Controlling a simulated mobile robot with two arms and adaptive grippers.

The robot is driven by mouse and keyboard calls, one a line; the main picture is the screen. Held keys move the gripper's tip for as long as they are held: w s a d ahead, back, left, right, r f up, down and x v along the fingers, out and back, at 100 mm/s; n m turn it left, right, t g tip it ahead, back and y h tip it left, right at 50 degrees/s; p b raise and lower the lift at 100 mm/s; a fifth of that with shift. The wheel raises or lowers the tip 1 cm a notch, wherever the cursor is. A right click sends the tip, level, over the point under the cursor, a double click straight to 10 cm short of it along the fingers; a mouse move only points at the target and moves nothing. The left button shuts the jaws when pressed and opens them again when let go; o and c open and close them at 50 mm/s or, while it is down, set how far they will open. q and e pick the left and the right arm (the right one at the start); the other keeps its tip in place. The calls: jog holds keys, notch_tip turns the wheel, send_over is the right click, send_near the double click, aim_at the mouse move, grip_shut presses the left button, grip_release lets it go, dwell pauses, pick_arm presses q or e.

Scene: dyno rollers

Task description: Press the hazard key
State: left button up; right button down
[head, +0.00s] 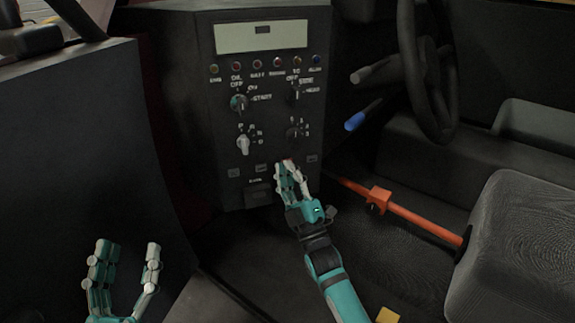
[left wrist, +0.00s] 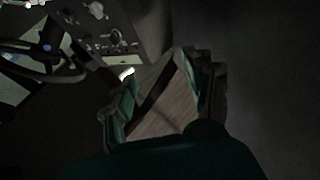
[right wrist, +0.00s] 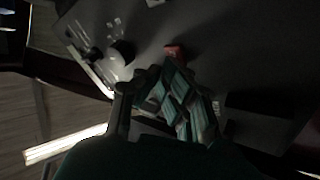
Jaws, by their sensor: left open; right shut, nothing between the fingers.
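The black control panel (head: 222,120) stands in the middle of the head view, with a row of small keys low on its face. One key is red, likely the hazard key; it is mostly hidden behind my right fingertips in the head view and shows as a red key (right wrist: 174,52) in the right wrist view. My right gripper (head: 287,168) is shut and empty, its tips close in front of that key. I cannot tell whether they touch it. My left gripper (head: 128,250) is open and empty, low at the left, away from the panel.
Above the keys are rotary knobs (head: 239,102), coloured lamps and a pale display (head: 262,36). Right of my right arm are an orange bar (head: 412,216), a blue-tipped lever (head: 355,121), a steering wheel (head: 412,75) and a seat (head: 520,240). A dark panel (head: 80,150) rises at the left.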

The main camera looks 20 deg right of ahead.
dwell(0.6)
pick_arm(q)
jog(key=shift+w+f+g+y+p, duration=0.25)
jog(key=shift+f+g, duration=0.2)
jog(key=shift+f, duration=0.25)
jog(key=shift+w+f+g+y+p, duration=0.15)
jog(key=shift+w+f+g, duration=0.25)
jog(key=shift+f, duration=0.3)
pick_arm(e)
jog(key=shift+s, duration=0.45)
pick_arm(q)
notch_tip(320, 180, down, 13)
jog(key=s+a+g+y+p, duration=0.2)
jog(key=g+p, duration=0.1)
jog(key=g, duration=0.5)
jog(key=shift+s+a+n+g+y, duration=0.3)
jog(key=shift+s+a+g+y, duration=0.05)
jog(key=shift+y, duration=0.05)
pick_arm(e)
jog(key=s, duration=0.6)
jog(key=shift+d, duration=0.2)
pick_arm(q)
jog(key=shift+f, duration=0.1)
